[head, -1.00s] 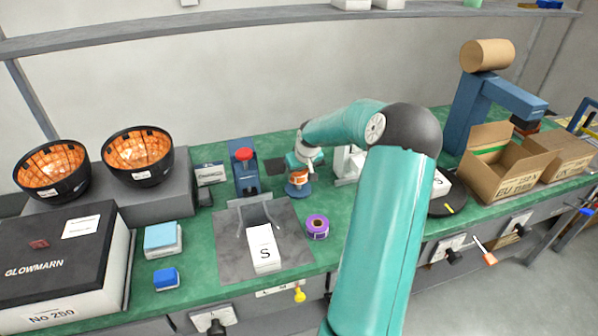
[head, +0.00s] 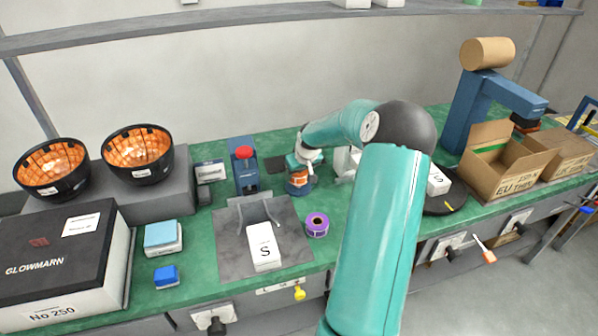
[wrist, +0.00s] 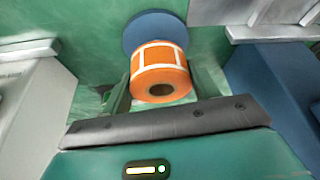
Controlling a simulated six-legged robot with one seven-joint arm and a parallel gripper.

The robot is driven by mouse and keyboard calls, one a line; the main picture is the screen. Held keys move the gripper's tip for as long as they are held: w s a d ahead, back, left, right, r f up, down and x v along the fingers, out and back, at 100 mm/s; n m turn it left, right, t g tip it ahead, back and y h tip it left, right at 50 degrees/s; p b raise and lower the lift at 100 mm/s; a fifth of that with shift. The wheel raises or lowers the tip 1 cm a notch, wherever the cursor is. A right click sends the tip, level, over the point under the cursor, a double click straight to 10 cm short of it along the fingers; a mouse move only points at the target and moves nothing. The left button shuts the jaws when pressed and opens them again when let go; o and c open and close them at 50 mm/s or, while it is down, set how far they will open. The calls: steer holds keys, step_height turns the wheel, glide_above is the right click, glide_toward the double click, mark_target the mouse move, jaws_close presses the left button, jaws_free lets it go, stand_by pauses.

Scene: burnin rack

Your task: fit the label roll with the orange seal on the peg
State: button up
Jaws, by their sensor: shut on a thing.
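The orange label roll (wrist: 160,72) with white-edged labels and a brown core sits between the fingers of my gripper (wrist: 162,92) in the wrist view. My gripper is shut on it. In the head view the roll (head: 300,176) shows as a small orange patch under my wrist. A round blue disc (wrist: 150,27) lies just beyond the roll in the wrist view; its dark blue edge (head: 299,189) shows under the roll in the head view. I see no peg; it may be hidden by the roll. Whether the roll touches the disc I cannot tell.
A purple label roll (head: 317,225) stands nearby on the green bench. A white box marked S (head: 263,247) lies on a grey mat (head: 232,262). A blue device with a red knob (head: 244,165) stands left of my gripper, and a pale device (head: 345,161) right of it.

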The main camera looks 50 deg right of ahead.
steer(key=shift+f, duration=1)
stand_by(0.7)
steer(key=shift+f, duration=0.35)
steer(key=shift+f, duration=0.1)
steer(key=o, duration=1.1)
steer(key=v, duration=1.4)
steer(key=shift+f, duration=0.1)
